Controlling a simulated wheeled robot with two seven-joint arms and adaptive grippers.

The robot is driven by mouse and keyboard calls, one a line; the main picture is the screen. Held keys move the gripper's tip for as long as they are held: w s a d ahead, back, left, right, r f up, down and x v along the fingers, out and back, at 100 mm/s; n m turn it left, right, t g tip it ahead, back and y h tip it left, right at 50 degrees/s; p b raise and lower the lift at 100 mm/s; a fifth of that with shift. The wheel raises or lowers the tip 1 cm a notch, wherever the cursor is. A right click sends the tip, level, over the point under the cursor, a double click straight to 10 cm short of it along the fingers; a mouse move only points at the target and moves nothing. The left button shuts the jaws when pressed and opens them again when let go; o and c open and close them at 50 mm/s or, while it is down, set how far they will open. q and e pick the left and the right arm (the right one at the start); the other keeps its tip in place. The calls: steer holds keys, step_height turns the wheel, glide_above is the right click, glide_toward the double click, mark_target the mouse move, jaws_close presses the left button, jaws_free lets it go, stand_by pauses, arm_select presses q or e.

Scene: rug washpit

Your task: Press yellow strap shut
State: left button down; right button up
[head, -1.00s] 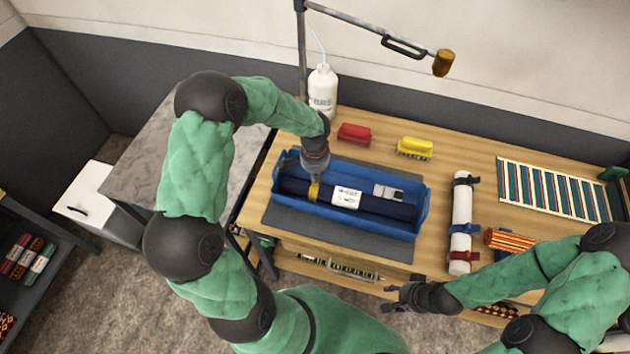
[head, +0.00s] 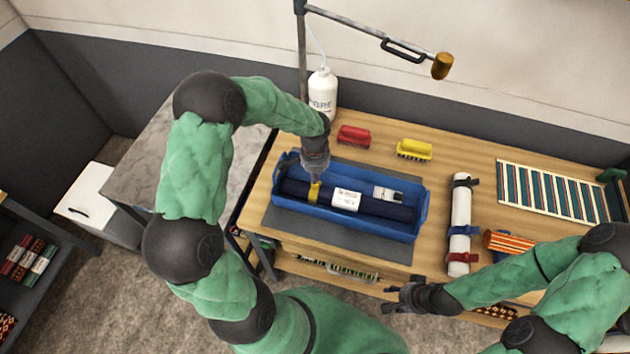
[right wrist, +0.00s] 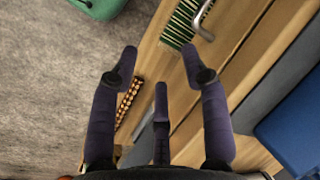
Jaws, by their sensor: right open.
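The yellow strap (head: 314,192) is wrapped around a dark blue roll (head: 385,208) near its left end. The roll lies in a blue tray (head: 421,212) on the bench and carries a white label (head: 346,199). My left gripper (head: 315,177) points down from above at the strap, its fingertips at or just over it. Whether it is open or shut, and whether the strap is closed, is too small to tell. My right gripper (head: 398,295) is open and empty in front of the bench, apart from the strap; its spread fingers show in the right wrist view (right wrist: 160,75).
A red brush (head: 354,135) and a yellow brush (head: 414,150) lie behind the tray. A white roll (head: 460,225) with dark, blue and red straps lies to the right. A white bottle (head: 322,93) and an overhead pole (head: 302,60) stand at the back.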

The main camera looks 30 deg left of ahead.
arm_select(q)
step_height(320, 180, up, 6)
steer(key=p, duration=0.3)
steer(key=shift+r+p, duration=0.15)
steer(key=shift+p, duration=0.25)
arm_select(e)
step_height(320, 180, up, 4)
steer(key=shift+r, duration=0.1)
arm_select(q)
steer(key=shift+s, duration=0.1)
arm_select(e)
steer(key=shift+s, duration=0.1)
